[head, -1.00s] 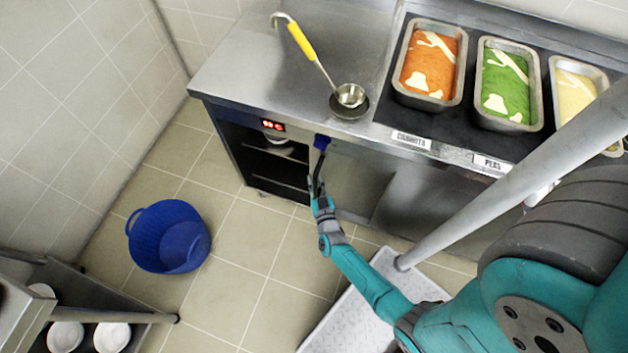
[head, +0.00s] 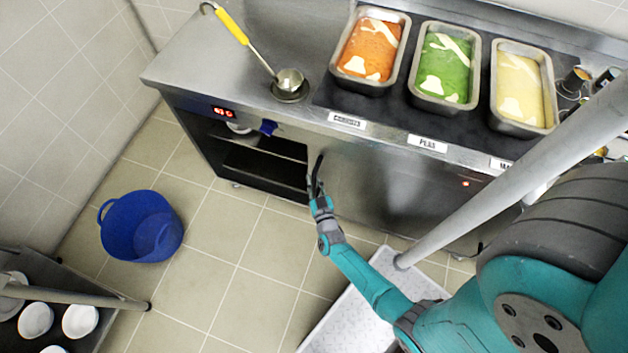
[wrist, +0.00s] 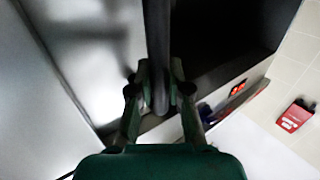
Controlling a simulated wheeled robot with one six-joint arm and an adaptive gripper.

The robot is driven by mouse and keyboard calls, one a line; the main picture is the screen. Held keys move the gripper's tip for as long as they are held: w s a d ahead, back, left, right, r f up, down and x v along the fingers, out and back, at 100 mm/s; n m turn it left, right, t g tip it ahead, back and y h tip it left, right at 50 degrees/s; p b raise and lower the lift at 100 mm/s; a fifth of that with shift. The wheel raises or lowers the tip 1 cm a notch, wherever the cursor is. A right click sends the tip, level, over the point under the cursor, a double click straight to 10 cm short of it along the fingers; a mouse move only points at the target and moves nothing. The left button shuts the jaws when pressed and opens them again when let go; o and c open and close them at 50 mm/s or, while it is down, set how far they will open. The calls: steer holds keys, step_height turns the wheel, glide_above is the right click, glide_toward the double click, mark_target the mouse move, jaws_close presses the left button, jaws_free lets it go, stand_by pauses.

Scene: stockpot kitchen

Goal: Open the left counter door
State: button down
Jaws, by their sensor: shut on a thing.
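The left counter door (head: 362,178) is a steel panel under the counter, standing to the right of a dark, open compartment with shelves (head: 255,160). Its black bar handle (head: 319,172) is at the door's left edge. My gripper (head: 317,192) is shut on this handle. In the wrist view, the handle (wrist: 157,40) runs up between the two fingers of my gripper (wrist: 160,98), with the door panel (wrist: 95,55) on the left and the dark opening (wrist: 225,30) on the right.
A blue knob (head: 268,127) and a red display (head: 223,112) sit on the counter's front edge. A ladle (head: 290,80) and food pans (head: 373,50) stand on top. A blue bucket (head: 140,226) is on the floor, left. The floor before the opening is clear.

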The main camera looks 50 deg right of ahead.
steer(key=c, duration=1.1)
jaws_free()
steer(key=v, duration=1.2)
steer(key=s+a+r+n+y, duration=0.2)
steer(key=s+r, duration=0.4)
steer(key=r, duration=0.5)
steer(key=s+a+r+n+y, duration=0.2)
steer(key=s+a+r+y, duration=0.2)
steer(key=r, duration=0.7)
steer(key=s+a+r+n+y, duration=0.2)
steer(key=s+a+r+y, duration=0.2)
steer(key=s+r, duration=0.5)
step_height(320, 180, up, 2)
steer(key=shift+s+a+n, duration=0.15)
steer(key=shift+a+n, duration=0.25)
steer(key=shift+a, duration=0.6)
